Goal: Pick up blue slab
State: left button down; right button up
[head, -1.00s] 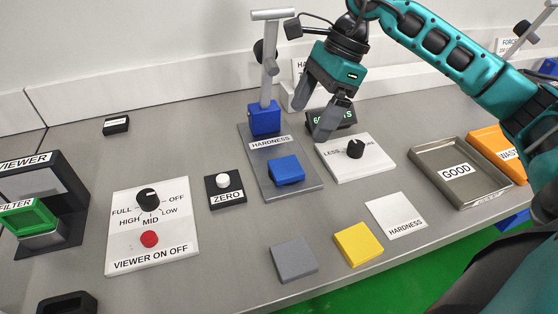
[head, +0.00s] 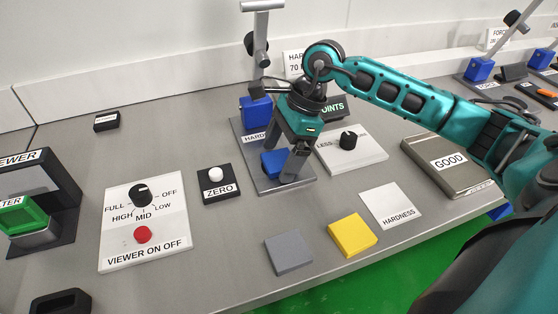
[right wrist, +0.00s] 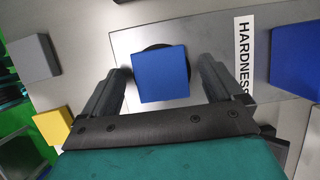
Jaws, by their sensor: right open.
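The blue slab (head: 271,163) rests at the front of the grey hardness tester's base plate (head: 291,184). In the right wrist view the blue slab (right wrist: 161,74) lies between the two fingers, on a dark round support. My right gripper (head: 289,167) is open and points down over the slab, partly hiding it in the head view. In the right wrist view its fingers (right wrist: 161,82) stand on either side of the slab, with a gap on each side. My left gripper is not in view.
The tester's blue head block (head: 256,111) and post stand behind the slab. A grey slab (head: 288,253) and a yellow slab (head: 352,235) lie in front. The knob panel (head: 349,150) is to the right, the ZERO button box (head: 217,182) to the left.

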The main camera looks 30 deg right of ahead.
jog(key=c, duration=1.3)
jog(key=shift+o, duration=0.2)
jog(key=shift+r, duration=0.1)
